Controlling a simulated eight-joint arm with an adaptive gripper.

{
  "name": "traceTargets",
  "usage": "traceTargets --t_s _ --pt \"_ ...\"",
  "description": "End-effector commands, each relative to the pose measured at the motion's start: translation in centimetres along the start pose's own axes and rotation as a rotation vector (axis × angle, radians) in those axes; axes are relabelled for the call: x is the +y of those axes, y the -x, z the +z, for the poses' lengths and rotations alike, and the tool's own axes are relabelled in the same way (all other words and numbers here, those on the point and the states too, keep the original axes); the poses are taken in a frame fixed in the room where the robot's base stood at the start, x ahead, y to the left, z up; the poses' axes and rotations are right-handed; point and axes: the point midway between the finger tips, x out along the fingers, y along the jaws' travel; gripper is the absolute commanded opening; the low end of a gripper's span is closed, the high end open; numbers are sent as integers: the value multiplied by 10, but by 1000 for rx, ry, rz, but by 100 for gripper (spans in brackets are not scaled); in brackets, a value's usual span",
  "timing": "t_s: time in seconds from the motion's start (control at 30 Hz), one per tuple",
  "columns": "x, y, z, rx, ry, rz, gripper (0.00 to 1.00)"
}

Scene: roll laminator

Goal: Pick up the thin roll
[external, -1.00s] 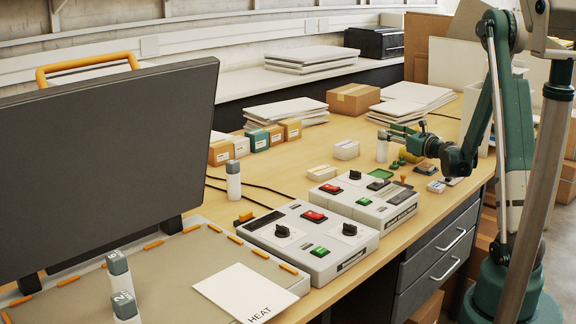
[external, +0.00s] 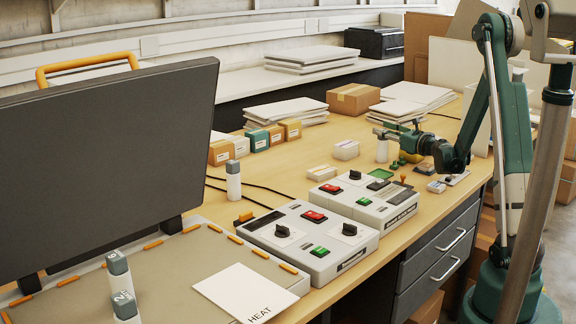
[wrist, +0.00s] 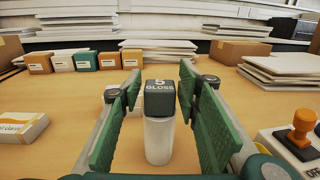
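A white roll with a dark grey cap marked "5 GLOSS" (wrist: 159,130) stands upright on the table in the wrist view. It also shows in the external view (external: 382,151), just below my gripper's fingers. My gripper (wrist: 160,78) is open, its two green finger pads on the left and right of the roll, with a gap on each side. In the external view my gripper (external: 384,134) reaches left over the table. I cannot tell which roll is thinnest.
Small labelled boxes (wrist: 84,61) stand in a row behind the roll, beside paper stacks (wrist: 158,50) and a brown carton (wrist: 240,50).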

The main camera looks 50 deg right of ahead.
Motion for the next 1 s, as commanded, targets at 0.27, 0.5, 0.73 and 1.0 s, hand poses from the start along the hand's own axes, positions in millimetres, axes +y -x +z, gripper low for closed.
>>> traceTargets --t_s 0.27,0.5,0.73,1.0 --pt "0 0 0 0 0 0 5" --pt "0 0 1 0 0 0 5" --pt "0 0 15 0 0 0 5" --pt "0 0 49 0 0 0 5"
